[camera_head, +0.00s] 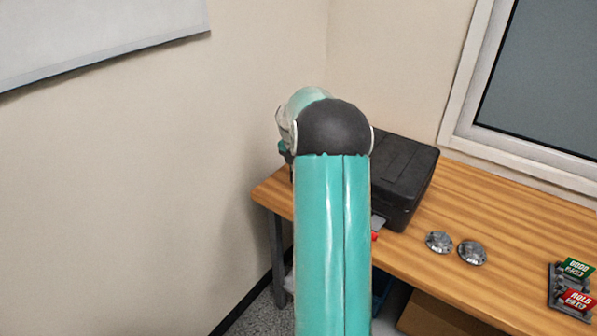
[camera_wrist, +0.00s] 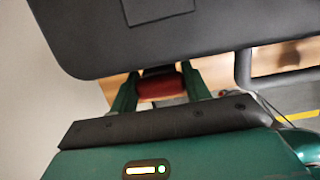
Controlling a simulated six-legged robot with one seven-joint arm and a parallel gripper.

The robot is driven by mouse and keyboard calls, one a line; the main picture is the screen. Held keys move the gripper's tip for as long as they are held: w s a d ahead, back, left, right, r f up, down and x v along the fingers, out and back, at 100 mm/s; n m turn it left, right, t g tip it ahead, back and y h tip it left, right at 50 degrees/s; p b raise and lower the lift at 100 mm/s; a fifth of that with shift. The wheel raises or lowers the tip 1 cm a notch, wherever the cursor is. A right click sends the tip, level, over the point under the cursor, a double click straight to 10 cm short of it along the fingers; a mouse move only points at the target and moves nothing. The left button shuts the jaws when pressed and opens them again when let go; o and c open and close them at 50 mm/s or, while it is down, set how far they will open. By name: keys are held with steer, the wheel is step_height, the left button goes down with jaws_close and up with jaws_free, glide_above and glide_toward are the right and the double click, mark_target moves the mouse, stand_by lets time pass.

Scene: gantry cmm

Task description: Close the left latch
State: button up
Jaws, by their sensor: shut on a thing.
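A black case (camera_head: 408,178) lies shut on the wooden table, partly hidden behind my arm. In the wrist view the dark case (camera_wrist: 215,45) fills the upper part. My gripper (camera_wrist: 159,83) is close below the case edge. Its two green fingers are shut on a red latch (camera_wrist: 160,88), which sits between them. I take it for the left latch, but its seating on the case is hidden. In the head view my gripper is hidden behind my arm. A small red part (camera_head: 375,236) shows just right of my arm, below the case's front.
Two round metal parts (camera_head: 439,241) (camera_head: 472,252) lie on the table (camera_head: 500,215) right of the case. A rack with green and red signs (camera_head: 573,287) stands at the right. A wall is close on the left, and a window (camera_head: 545,80) is behind.

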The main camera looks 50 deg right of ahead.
steer(key=shift+d+r+y, duration=0.1)
steer(key=shift+d+y, duration=0.15)
steer(key=shift+y, duration=0.15)
steer(key=o, duration=1.4)
steer(key=r, duration=0.4)
steer(key=a+r, duration=0.1)
steer(key=r, duration=0.4)
steer(key=a+r, duration=0.1)
steer(key=r, duration=0.3)
steer(key=shift+s+r, duration=0.1)
steer(key=shift+r, duration=0.2)
